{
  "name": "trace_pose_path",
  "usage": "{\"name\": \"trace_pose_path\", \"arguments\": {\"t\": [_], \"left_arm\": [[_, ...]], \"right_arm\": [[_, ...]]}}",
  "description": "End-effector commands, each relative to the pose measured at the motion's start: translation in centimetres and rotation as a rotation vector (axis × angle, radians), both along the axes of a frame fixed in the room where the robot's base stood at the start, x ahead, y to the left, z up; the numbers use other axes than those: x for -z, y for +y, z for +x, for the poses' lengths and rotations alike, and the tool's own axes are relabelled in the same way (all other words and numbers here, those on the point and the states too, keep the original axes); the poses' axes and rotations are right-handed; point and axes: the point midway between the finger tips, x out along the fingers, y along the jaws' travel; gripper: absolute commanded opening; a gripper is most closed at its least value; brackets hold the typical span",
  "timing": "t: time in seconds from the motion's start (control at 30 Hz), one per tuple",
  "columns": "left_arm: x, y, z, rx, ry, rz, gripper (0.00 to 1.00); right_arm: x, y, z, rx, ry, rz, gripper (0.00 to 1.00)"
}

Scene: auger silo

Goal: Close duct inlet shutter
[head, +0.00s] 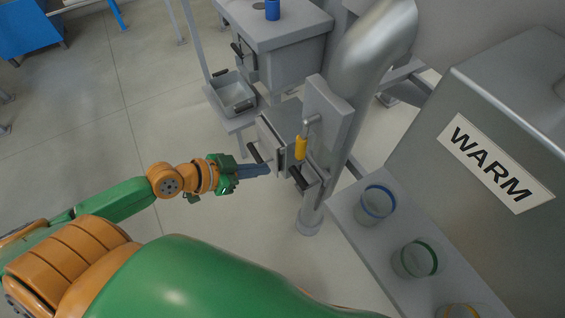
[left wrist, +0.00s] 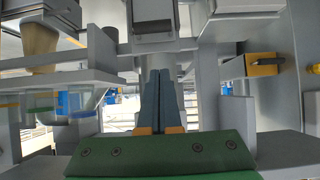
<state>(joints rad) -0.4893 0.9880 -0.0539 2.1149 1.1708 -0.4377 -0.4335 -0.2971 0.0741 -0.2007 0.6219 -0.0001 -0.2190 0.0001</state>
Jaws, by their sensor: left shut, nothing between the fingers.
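The silver duct (head: 372,50) bends down to a grey inlet box (head: 281,124) with a flat upright plate (head: 328,112) beside it. A lever with a yellow grip (head: 301,147) hangs at the plate; a yellow part (left wrist: 262,64) also shows in the left wrist view. Two black handles stick out, one at the box's left (head: 254,152) and one lower right (head: 298,179). I cannot tell which part is the shutter. My left gripper (head: 267,170) has its blue fingers together, empty, between the two handles; the fingers (left wrist: 158,85) point forward in the left wrist view. Contact is unclear.
A grey tray (head: 232,95) and a cabinet (head: 270,45) with a blue cup (head: 272,10) stand behind. At right, a shelf (head: 372,235) holds jars with coloured rims beside a large bin labelled WARM (head: 495,165). The floor (head: 110,110) at left is mostly clear.

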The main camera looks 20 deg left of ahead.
Motion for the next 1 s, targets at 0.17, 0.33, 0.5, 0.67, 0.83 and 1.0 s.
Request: {"name": "trace_pose_path", "arguments": {"t": [0.17,0.33,0.5,0.67,0.83,1.0], "left_arm": [[1.8,-1.7,2.4,-0.008,-0.006,-0.007,0.0],[3.9,-3.7,4.8,-0.003,-0.003,-0.006,0.0],[6.6,-5.0,6.4,-0.004,0.001,-0.003,0.0],[8.6,-5.2,6.7,-0.004,0.002,-0.002,0.0],[9.1,-5.3,6.8,-0.004,0.0,0.0,0.0],[9.1,-5.3,6.8,-0.004,0.0,0.0,0.0]], "right_arm": [[0.6,-0.5,-0.4,-0.002,0.008,-0.008,0.5],[1.0,-0.7,-0.4,-0.003,0.009,-0.011,0.5],[1.9,-0.7,-0.4,-0.002,0.008,-0.011,0.5],[2.6,-0.6,-0.4,-0.002,0.007,-0.01,0.5],[2.7,-0.3,-0.3,-0.001,0.007,-0.006,0.5],[2.7,-0.2,-0.3,0.0,0.005,-0.003,0.5]]}}
